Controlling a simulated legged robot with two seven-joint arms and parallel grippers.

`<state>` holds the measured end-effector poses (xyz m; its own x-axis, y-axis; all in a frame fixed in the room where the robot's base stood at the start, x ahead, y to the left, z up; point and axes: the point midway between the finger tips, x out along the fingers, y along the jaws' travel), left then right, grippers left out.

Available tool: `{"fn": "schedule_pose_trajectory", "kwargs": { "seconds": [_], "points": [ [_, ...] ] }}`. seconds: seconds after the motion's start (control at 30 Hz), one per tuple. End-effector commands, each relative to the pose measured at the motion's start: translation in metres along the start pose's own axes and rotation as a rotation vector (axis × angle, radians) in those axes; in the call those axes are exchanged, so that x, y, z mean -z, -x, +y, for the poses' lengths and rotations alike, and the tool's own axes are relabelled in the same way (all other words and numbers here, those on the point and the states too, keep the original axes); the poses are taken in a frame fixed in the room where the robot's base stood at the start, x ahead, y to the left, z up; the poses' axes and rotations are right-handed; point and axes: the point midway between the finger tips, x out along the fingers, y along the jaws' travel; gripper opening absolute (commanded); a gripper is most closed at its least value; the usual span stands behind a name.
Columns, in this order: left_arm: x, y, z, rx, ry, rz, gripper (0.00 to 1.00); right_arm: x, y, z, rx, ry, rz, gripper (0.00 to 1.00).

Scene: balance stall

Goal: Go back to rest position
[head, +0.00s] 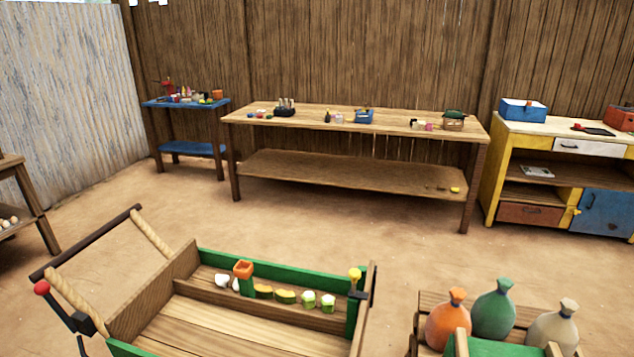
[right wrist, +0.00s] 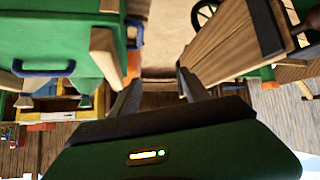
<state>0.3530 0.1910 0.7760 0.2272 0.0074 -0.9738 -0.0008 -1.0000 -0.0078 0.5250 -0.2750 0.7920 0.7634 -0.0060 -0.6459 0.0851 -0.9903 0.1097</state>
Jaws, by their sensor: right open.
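My right gripper (right wrist: 158,92) shows in the right wrist view. Its two dark fingers are spread apart with nothing between them. A green object with a blue handle (right wrist: 43,68) lies to the left of the fingers, and a wooden panel (right wrist: 225,52) to the right. I cannot tell how far either is from the fingers. Neither of my grippers shows in the head view, and my left gripper is in no view.
In the head view a wooden cart (head: 150,292) with green sides stands close in front. Tied sacks, including a green one (head: 493,312), stand at the lower right. A long table (head: 300,112), blue stand (head: 185,104) and yellow workbench (head: 495,165) line the back. Bare floor (head: 340,225) lies between.

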Motion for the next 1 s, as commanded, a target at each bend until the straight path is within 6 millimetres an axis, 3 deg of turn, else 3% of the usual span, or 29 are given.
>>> {"fn": "schedule_pose_trajectory", "kwargs": {
  "seconds": [0.3,0.4,0.43,0.8,0.9,1.0],
  "points": [
    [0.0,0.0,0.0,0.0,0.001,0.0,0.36,-0.094,0.095,-0.07,0.028,-0.115,-0.523,0.54],
    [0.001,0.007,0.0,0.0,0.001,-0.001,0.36,-0.111,0.129,-0.091,0.064,-0.137,-0.645,0.54],
    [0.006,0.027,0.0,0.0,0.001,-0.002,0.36,-0.094,0.14,-0.086,0.061,-0.138,-0.64,0.54],
    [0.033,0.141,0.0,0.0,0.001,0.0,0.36,-0.006,0.213,-0.071,0.058,-0.137,-0.638,0.54],
    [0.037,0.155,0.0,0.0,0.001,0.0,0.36,0.005,0.222,-0.07,0.058,-0.137,-0.638,0.54],
    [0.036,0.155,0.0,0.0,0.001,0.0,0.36,0.005,0.222,-0.07,0.057,-0.137,-0.638,0.54]
  ]
}}
